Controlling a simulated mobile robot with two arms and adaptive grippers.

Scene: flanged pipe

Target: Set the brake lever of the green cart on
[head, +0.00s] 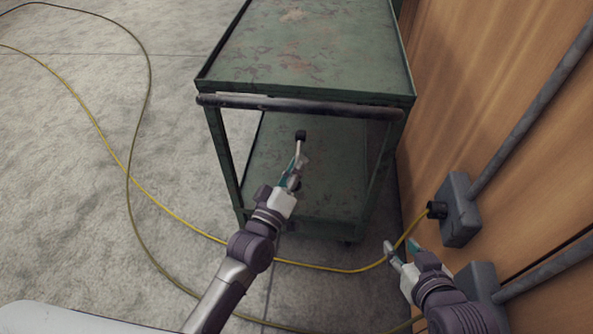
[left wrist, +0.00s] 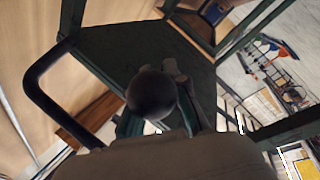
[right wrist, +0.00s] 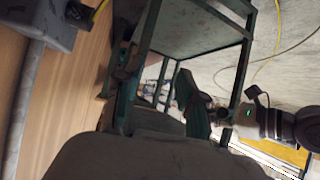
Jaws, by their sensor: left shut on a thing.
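The green cart (head: 310,60) stands ahead, with a dark push bar (head: 300,104) across its near end. The brake lever (head: 298,150) is a thin pale rod with a black knob (head: 301,134), rising in front of the lower shelf. My left gripper (head: 294,176) is shut on the lever below the knob. In the left wrist view the round knob (left wrist: 152,93) sits in front of the fingers and hides the grip. My right gripper (head: 402,248) is open and empty, low to the right of the cart near the wall.
A wooden wall (head: 500,90) runs close along the cart's right side, with grey boxes (head: 460,210) and conduits (head: 535,105) on it. A yellow cable (head: 180,218) crosses the concrete floor and passes by my right gripper.

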